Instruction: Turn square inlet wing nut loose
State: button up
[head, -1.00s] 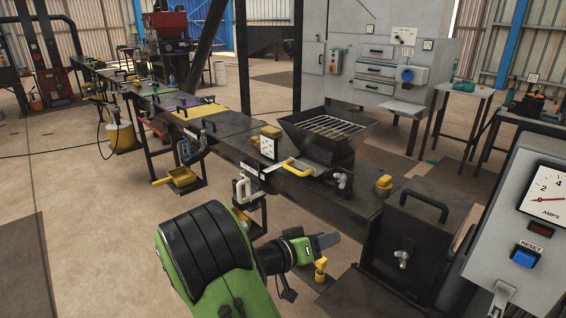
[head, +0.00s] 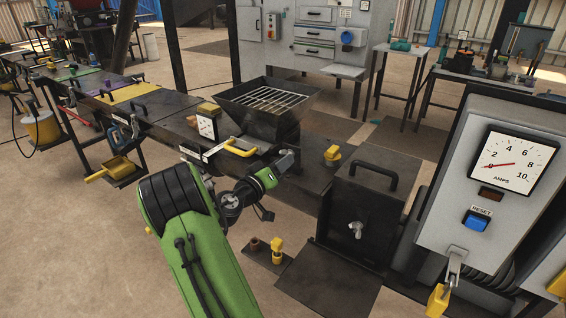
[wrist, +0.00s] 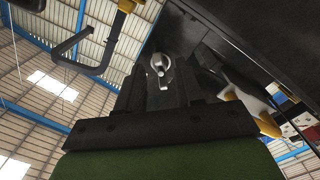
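The square inlet (head: 268,108) is a black flared hopper with a pale grid on top, standing on the dark bench. In the wrist view a silver wing nut (wrist: 160,66) shows just past the dark fingers of my gripper (wrist: 155,82). In the head view my gripper (head: 286,160) is at the hopper's lower front right. It covers the spot where that wing nut sat earlier. I cannot tell whether the fingers touch the nut or how far apart they are.
A yellow handle (head: 240,148) is just left of my gripper, and a yellow knob (head: 332,155) stands to its right. A black box (head: 358,205) with another silver wing nut (head: 356,229) stands at front right. The grey ammeter panel (head: 490,180) is further right.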

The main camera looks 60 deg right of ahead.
jog(key=shift+s+d, duration=0.1)
jog(key=shift+d, duration=0.6)
jog(key=shift+c, duration=0.4)
grip_shut()
